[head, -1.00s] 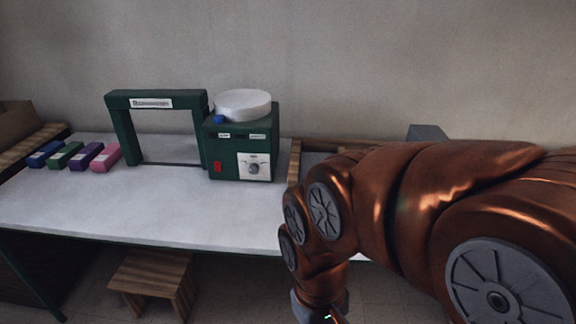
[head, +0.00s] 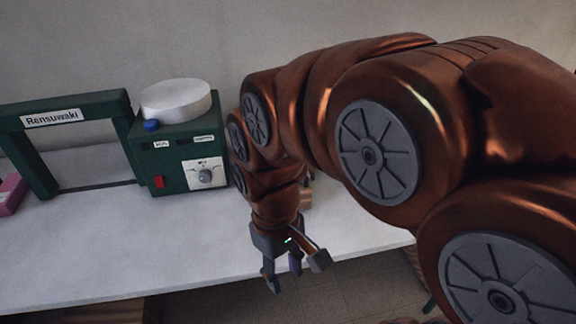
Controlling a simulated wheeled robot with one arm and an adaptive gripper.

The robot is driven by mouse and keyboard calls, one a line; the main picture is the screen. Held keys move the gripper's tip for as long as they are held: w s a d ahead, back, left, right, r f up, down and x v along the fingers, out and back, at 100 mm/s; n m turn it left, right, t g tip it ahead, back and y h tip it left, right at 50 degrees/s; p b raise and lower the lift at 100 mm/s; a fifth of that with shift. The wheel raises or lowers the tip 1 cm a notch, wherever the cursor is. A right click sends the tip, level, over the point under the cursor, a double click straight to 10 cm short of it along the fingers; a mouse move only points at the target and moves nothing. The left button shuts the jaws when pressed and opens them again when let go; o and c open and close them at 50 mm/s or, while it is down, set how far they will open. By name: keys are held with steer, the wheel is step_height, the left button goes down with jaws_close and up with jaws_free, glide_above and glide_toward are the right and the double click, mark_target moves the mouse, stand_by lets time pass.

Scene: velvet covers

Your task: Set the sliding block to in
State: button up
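The green machine (head: 185,150) stands on the white table, with a white round top (head: 175,101), a blue knob (head: 151,125), a red switch (head: 159,182) and a dial (head: 205,176) on a white plate. A green arch frame (head: 38,165) labelled Rensuwaki joins its left side. I cannot pick out which part is the sliding block; my arm hides what lies right of the machine. My gripper (head: 295,272) points down near the table's front edge, right of and in front of the machine. Its fingers are spread apart, with nothing clearly held between them.
The white table (head: 90,255) is clear in front of the machine. A pink block (head: 10,194) lies at the left picture edge. A small wooden piece (head: 306,194) shows behind my gripper. The wall (head: 120,40) is close behind the machine. A wooden stool (head: 105,313) is below the table.

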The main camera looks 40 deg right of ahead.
steer(key=w+d+r+n+b, duration=0.15)
steer(key=w+d+n, duration=0.35)
steer(key=w+d, duration=0.5)
steer(key=w+d+r+n+b, duration=0.15)
steer(key=w+d+n, duration=0.3)
steer(key=w, duration=0.95)
steer(key=w+d+f+n+b, duration=0.1)
steer(key=w+d+f+n, duration=0.2)
steer(key=d, duration=0.4)
steer(key=shift+m+y, duration=0.25)
steer(key=shift+y, duration=0.15)
steer(key=shift+s+a+f+p, duration=0.1)
steer(key=shift+a+f+p, duration=0.05)
steer(key=shift+f, duration=0.9)
steer(key=shift+s+a+f+p, duration=0.1)
steer(key=shift+f+p, duration=0.1)
steer(key=shift+f, duration=0.85)
steer(key=shift+a+f+p, duration=0.15)
steer(key=shift+f, duration=0.9)
jaws_close()
